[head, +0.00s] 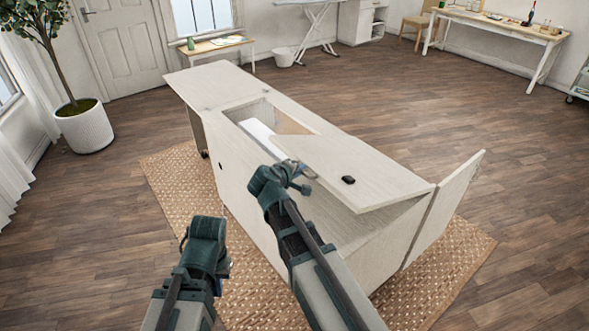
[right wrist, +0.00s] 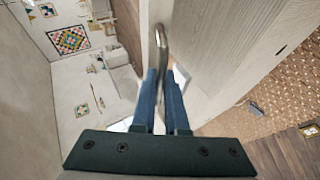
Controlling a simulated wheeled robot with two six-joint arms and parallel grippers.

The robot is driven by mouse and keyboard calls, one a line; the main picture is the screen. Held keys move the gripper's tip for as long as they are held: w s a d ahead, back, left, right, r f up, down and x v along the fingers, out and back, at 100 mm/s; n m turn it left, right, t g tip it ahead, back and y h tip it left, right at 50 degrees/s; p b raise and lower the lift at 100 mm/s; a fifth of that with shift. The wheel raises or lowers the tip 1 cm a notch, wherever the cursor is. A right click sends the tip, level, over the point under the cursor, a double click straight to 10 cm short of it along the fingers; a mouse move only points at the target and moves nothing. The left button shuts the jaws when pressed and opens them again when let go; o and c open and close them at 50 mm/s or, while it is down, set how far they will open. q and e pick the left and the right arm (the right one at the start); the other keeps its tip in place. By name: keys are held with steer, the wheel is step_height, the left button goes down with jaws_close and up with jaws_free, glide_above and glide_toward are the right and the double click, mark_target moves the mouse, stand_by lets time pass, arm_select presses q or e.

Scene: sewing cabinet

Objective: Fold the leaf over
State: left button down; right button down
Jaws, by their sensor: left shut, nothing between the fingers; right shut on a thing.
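The pale wood leaf (head: 385,184) is tilted over the right part of the cabinet (head: 250,160), with a gap under its right end. My right gripper (head: 302,178) is at its near long edge. In the right wrist view its blue fingers (right wrist: 163,95) are shut on a curved metal handle (right wrist: 161,40) beside a pale wood panel. My left gripper (head: 228,266) is shut and empty, low in front of the cabinet and apart from it. The leaf's hinge line cannot be made out.
An open well (head: 244,112) with a white thing (head: 262,134) inside lies left of the leaf. A small black object (head: 348,180) is on the leaf. Another panel (head: 446,207) stands out at the right end.

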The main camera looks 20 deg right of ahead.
steer(key=d+r+p, duration=0.1)
steer(key=r, duration=0.1)
steer(key=d+r+p, duration=0.1)
steer(key=r+p, duration=0.1)
steer(key=w+d+r+p, duration=0.1)
steer(key=r+p, duration=0.1)
steer(key=shift+d+r, duration=0.1)
steer(key=shift+r, duration=0.1)
stand_by(0.4)
steer(key=c, duration=1.2)
jaws_free()
steer(key=shift+c, duration=0.2)
steer(key=shift+w, duration=0.1)
steer(key=p+v, duration=0.7)
steer(key=v, duration=0.6)
steer(key=shift+s+a+r, duration=0.25)
